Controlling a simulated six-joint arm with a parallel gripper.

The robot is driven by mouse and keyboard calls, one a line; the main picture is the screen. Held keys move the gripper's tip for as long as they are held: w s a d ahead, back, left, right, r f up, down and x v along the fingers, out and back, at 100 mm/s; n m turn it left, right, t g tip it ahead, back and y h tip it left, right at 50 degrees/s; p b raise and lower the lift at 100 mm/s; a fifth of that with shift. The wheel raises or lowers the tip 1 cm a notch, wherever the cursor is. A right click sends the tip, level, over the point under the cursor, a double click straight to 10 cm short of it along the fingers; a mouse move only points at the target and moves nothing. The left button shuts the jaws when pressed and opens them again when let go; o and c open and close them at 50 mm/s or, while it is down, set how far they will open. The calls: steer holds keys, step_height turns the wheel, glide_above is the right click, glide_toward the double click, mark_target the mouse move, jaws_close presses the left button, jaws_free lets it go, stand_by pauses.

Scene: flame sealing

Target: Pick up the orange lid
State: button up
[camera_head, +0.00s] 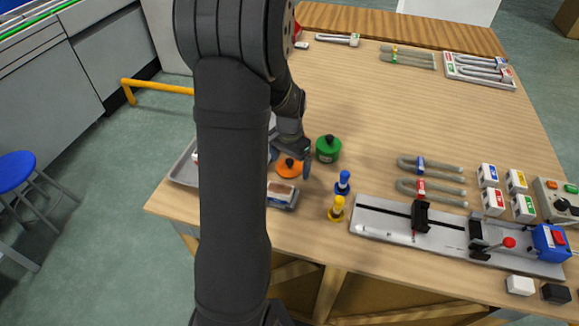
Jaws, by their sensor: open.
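The orange lid (288,168) lies on the wooden table, a low disc with a dark knob on top. My gripper (303,172) is right at the lid, with one grey fingertip showing on its right side. The other finger is hidden behind my arm or the lid. My gripper is open, and I cannot tell whether it touches the lid. My dark arm covers the area to the left of the lid.
A green lidded pot (328,150) stands close on the right. A small tray with a block (283,194) lies in front. Blue (343,183) and yellow (337,208) knobbed pieces stand to the right. A grey tray (184,168) is partly hidden by my arm. The table's back middle is clear.

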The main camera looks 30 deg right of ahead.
steer(key=c, duration=1.1)
steer(key=shift+o, duration=0.2)
steer(key=shift+r, duration=0.15)
steer(key=shift+r, duration=0.25)
step_height(320, 180, up, 4)
steer(key=shift+s+d+f, duration=0.1)
steer(key=shift+s, duration=0.05)
steer(key=s+d+r, duration=0.4)
steer(key=s+r, duration=0.2)
steer(key=s, duration=0.3)
steer(key=n, duration=0.2)
glide_toward(291, 161)
steer(key=w+d, duration=0.5)
steer(key=w, duration=0.2)
steer(key=shift+w+f, duration=0.15)
steer(key=shift+f, duration=2.5)
